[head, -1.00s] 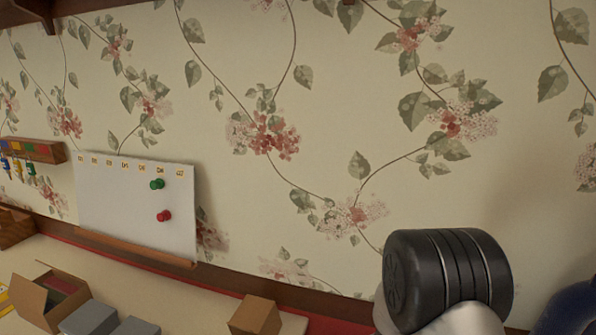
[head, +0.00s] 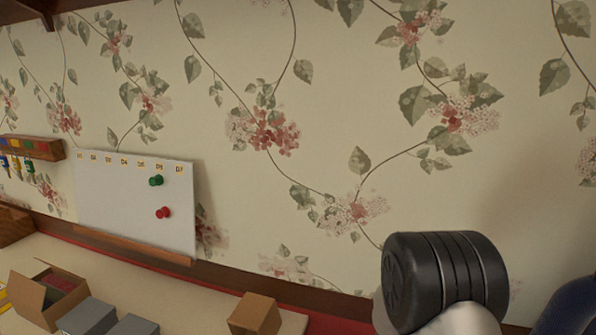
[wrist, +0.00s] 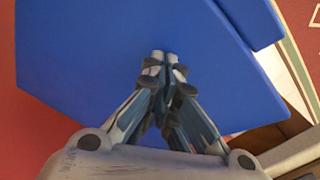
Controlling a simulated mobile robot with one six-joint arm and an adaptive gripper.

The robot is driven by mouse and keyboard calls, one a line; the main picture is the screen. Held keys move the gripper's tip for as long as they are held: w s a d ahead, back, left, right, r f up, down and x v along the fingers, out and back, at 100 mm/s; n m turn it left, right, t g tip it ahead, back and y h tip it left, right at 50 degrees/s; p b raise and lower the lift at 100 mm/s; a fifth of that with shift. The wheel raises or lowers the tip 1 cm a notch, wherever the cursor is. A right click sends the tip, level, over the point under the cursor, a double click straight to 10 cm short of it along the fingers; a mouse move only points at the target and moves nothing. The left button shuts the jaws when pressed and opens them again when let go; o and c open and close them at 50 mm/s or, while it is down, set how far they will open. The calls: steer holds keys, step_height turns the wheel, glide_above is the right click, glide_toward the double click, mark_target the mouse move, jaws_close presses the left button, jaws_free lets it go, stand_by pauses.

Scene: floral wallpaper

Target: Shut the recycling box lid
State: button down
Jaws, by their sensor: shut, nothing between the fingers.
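A large flat blue panel (wrist: 90,60) fills most of the wrist view; it looks like the lid of the recycling box. A second blue piece (wrist: 254,20) lies beside it at the upper right, with a thin seam between them. My gripper (wrist: 163,58) is shut and empty, with its fingertips over the blue panel. I cannot tell whether they touch it, nor how far the lid is open. The head view does not show the gripper or clearly show the box.
Red floor or cloth (wrist: 30,130) shows left of the blue panel. The head view shows a table with an open cardboard box (head: 28,298), grey boxes (head: 88,317) and a closed brown box (head: 255,315). A whiteboard (head: 125,205) leans at the floral wall.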

step_height(320, 180, down, 9)
stand_by(1.5)
steer(key=shift+r, duration=0.2)
steer(key=shift+r+p, duration=4.8)
steer(key=shift+r, duration=2)
